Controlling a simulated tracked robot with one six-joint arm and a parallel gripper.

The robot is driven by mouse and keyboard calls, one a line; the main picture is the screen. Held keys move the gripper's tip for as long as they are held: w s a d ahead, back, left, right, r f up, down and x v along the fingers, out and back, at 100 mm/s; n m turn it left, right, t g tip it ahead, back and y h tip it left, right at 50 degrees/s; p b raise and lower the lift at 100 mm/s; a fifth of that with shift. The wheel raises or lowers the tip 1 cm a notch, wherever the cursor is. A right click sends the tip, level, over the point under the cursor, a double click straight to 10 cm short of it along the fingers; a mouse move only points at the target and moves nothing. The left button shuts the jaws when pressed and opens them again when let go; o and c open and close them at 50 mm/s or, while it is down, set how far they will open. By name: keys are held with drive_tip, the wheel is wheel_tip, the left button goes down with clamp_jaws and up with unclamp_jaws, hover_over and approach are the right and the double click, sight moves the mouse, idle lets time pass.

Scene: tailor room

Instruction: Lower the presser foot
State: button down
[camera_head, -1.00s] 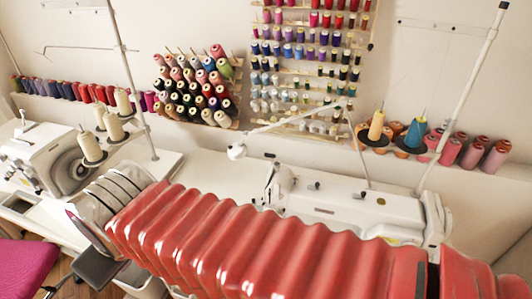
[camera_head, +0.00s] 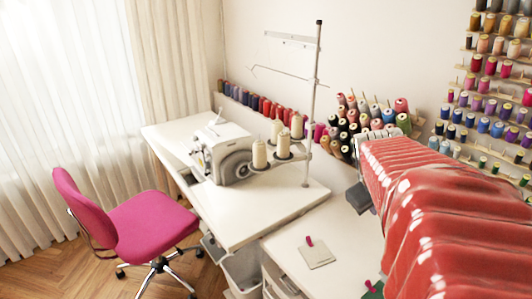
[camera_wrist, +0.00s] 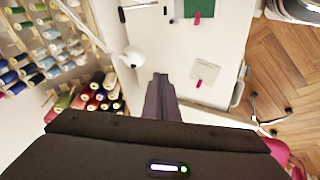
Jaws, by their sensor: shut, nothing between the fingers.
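A white sewing machine (camera_head: 228,152) stands on the far white table in the head view, with cream thread cones beside it. No presser foot can be made out. The other, long white machine is not recognisable in the current views. My gripper (camera_wrist: 160,78) is shut and empty in the wrist view, pointing over a white tabletop (camera_wrist: 215,40). Its dark end (camera_head: 359,198) shows partly in the head view at the end of my red-sleeved arm, over the nearer table.
A pink chair (camera_head: 150,222) stands at left on the wood floor. A small light square with a pink clip (camera_head: 316,252) and a green piece (camera_wrist: 199,8) lie on the nearer table. Thread spools (camera_wrist: 100,92) and a white lamp-like head (camera_wrist: 133,56) are left of my gripper.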

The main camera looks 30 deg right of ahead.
drive_tip(key=s+d+n+g+h, duration=0.1)
drive_tip(key=s+d+n, duration=0.1)
drive_tip(key=s+d, duration=0.5)
drive_tip(key=shift+d+r+g, duration=0.4)
drive_tip(key=shift+d, duration=0.35)
drive_tip(key=shift+s, duration=0.1)
drive_tip(key=x, duration=1.4)
drive_tip(key=shift+d, duration=0.2)
drive_tip(key=shift+r, duration=0.15)
